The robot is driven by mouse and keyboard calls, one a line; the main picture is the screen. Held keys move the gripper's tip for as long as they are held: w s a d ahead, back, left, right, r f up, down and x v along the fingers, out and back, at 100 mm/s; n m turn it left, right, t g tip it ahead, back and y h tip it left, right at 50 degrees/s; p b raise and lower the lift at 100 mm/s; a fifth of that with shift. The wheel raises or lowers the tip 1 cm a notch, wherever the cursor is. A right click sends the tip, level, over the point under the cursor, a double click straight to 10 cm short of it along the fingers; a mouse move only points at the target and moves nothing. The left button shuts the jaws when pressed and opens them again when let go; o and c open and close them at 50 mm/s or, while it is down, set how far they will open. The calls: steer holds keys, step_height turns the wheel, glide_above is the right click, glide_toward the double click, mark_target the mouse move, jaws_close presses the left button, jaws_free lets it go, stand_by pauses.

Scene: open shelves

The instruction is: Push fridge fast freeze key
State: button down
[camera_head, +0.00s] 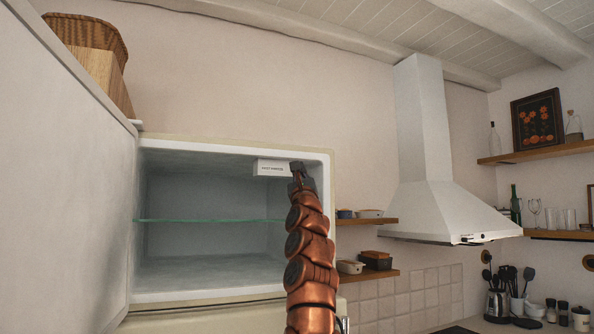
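The fridge's upper compartment (328,220) stands open, pale inside, with a glass shelf (210,220) across it. A small white box with dark lettering (268,168) hangs at its upper right, under the ceiling; the lettering is too small to read surely. The key itself cannot be made out. My gripper (297,167), dark at the end of my copper-coloured arm, is raised at the right end of this box. It overlaps the box's edge in the picture; I cannot tell whether they touch. The fingers are too small and dark to show whether they are open or shut.
A large pale panel (75,190) closely flanks the compartment on the left, with a wicker basket (90,35) above it. Small wall shelves (370,221) with dishes and a white range hood (440,200) stand to the right. The compartment looks empty.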

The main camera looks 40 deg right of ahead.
steer(key=shift+w, duration=0.2)
stand_by(0.4)
steer(key=shift+s+f, duration=0.1)
steer(key=shift+s+a+b, duration=0.15)
steer(key=shift+s+b, duration=0.3)
steer(key=shift+s+a+f+b, duration=0.1)
steer(key=shift+s+b, duration=0.2)
steer(key=shift+b, duration=0.1)
steer(key=s+b, duration=0.1)
steer(key=s+a+b, duration=0.1)
steer(key=s, duration=0.1)
steer(key=s+b, duration=0.2)
steer(key=shift+a, duration=0.4)
stand_by(0.4)
